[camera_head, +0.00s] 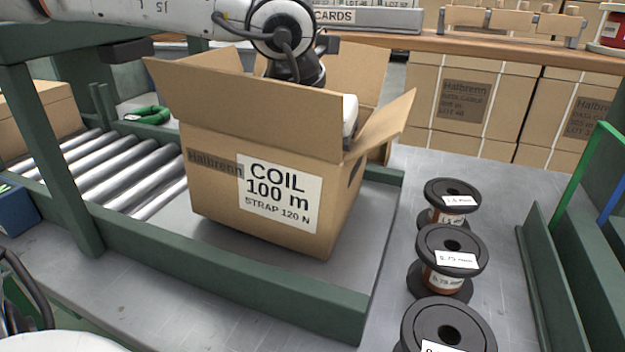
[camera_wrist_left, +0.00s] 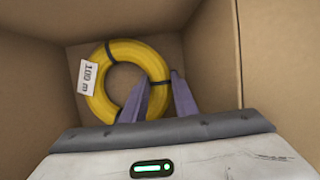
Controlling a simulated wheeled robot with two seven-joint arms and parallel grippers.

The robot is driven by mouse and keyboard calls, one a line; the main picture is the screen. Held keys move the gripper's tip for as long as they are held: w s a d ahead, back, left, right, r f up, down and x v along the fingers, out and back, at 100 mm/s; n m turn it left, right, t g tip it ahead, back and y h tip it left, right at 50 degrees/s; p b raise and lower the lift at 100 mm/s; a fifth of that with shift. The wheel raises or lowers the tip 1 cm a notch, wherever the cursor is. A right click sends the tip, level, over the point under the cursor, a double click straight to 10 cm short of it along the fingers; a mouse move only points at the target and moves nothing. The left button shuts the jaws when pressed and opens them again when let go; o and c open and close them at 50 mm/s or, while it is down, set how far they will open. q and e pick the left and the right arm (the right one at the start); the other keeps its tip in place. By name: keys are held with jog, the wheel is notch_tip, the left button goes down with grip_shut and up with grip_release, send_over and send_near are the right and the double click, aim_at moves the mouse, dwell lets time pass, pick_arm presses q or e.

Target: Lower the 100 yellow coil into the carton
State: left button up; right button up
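The carton (camera_head: 213,183) stands upright on the conveyor's end plate with its flaps open, labelled "COIL 100 m". My left arm reaches down into it from above; a flap and the front wall hide the gripper's fingers in the head view. In the left wrist view the yellow coil (camera_wrist_left: 98,100) with a white "100 m" tag (camera_wrist_left: 88,77) and dark straps is inside the carton. My left gripper (camera_wrist_left: 159,82) has one finger in the coil's hole and one outside, close against both sides of the ring. Any gap beneath the coil cannot be judged. My right gripper is not in view.
Several black spools (camera_head: 451,250) stand in a row right of the carton. A roller conveyor (camera_head: 110,165) with green rails lies at the left. Carton walls closely surround the gripper. Stacked cartons (camera_head: 462,105) and a wooden shelf (camera_head: 480,50) are behind.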

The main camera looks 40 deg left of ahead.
pick_arm(q)
jog(key=o, duration=0.5)
jog(key=shift+s+a+f, duration=0.1)
jog(key=shift+s+f, duration=0.15)
jog(key=shift+f, duration=0.2)
jog(key=shift+s+a+f, duration=0.1)
jog(key=shift+s+f, duration=0.1)
jog(key=shift+f, duration=0.25)
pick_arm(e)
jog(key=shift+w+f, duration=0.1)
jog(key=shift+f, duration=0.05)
pick_arm(q)
jog(key=v, duration=0.3)
jog(key=p+v, duration=0.1)
jog(key=v, duration=0.3)
jog(key=w+v, duration=0.1)
jog(key=v, duration=0.3)
jog(key=shift+w+d+r+p, duration=0.15)
jog(key=shift+p, duration=0.25)
jog(key=shift+d+r, duration=0.1)
jog(key=shift+r, duration=0.3)
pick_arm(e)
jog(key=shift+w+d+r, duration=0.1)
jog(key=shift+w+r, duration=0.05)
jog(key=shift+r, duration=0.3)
